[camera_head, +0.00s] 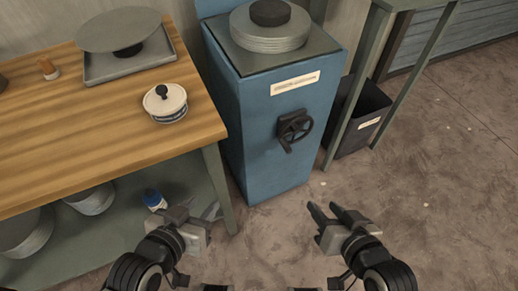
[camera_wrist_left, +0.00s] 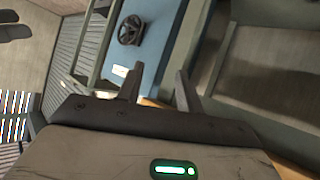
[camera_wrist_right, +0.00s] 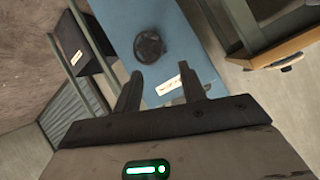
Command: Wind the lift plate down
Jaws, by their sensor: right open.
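The blue cabinet (camera_head: 262,90) stands in the middle of the head view. A round grey plate stack (camera_head: 268,38) with a dark puck on it (camera_head: 270,12) sits at its top. A black handwheel crank (camera_head: 294,128) is on its front, below a label. The handwheel also shows in the left wrist view (camera_wrist_left: 130,30) and the right wrist view (camera_wrist_right: 149,46). My right gripper (camera_head: 324,207) is open and empty, below and apart from the handwheel. My left gripper (camera_head: 200,208) is open and empty, beside the workbench leg, away from the wheel.
A wooden workbench (camera_head: 60,150) is at left, with a lidded white pot (camera_head: 165,103) and a grey disc on a tray (camera_head: 128,68). A dark bin (camera_head: 360,118) is right of the cabinet. Floor in front is clear.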

